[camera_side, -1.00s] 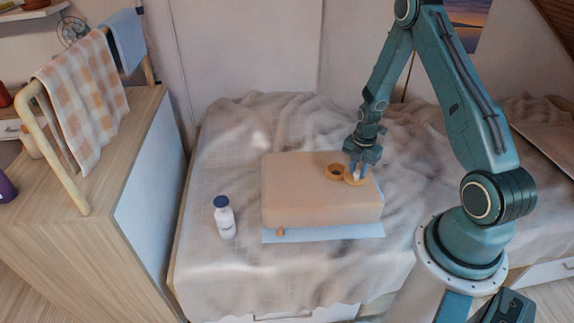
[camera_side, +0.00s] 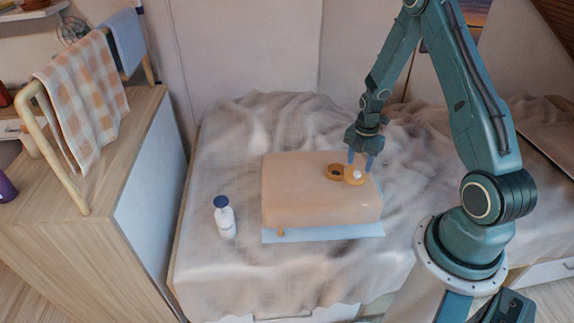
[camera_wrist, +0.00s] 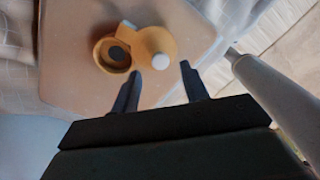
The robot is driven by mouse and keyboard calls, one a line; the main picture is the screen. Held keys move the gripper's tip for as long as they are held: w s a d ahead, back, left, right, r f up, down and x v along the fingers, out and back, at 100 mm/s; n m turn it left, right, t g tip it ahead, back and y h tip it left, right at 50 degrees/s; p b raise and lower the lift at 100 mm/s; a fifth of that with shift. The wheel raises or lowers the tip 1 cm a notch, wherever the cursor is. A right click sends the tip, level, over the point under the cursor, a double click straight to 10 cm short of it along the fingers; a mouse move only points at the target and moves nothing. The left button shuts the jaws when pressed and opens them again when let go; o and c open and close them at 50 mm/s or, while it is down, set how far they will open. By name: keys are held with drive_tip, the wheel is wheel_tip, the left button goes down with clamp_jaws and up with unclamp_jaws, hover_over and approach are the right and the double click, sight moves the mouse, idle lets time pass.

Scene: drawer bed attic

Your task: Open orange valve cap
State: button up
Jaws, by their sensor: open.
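The orange valve (camera_side: 335,173) is a round ring with a dark hole on top of a beige inflated block (camera_side: 300,200). Its orange cap (camera_side: 352,180), a disc with a white knob (camera_side: 357,174), lies to the right, flipped open beside the ring. In the wrist view the valve ring (camera_wrist: 105,60) and cap (camera_wrist: 150,42) are joined by a small orange tab, and the dark hole shows uncovered. My gripper (camera_side: 362,163) is open and empty just above the cap; its two blue fingers also show in the wrist view (camera_wrist: 161,75), apart from the knob.
A white bottle with a blue lid (camera_side: 224,216) stands on the bed left of the block. A light blue sheet (camera_side: 330,234) lies under the block. A wooden cabinet with a towel rail (camera_side: 60,165) stands at the left.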

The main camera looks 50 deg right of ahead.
sight(357, 173)
wheel_tip(357, 173, up, 10)
idle(0.6)
drive_tip(key=shift+r, duration=0.1)
drive_tip(key=shift+r, duration=0.1)
drive_tip(key=s+a+r+m+t, duration=0.2)
drive_tip(key=a+r+m, duration=0.6)
drive_tip(key=a+r, duration=0.75)
drive_tip(key=s+a+r+m+t, duration=0.3)
drive_tip(key=s+a+r+m, duration=0.5)
drive_tip(key=s, duration=0.5)
drive_tip(key=shift+a+r+m+t, duration=0.35)
drive_tip(key=shift+a+m, duration=0.2)
drive_tip(key=shift+m, duration=0.35)
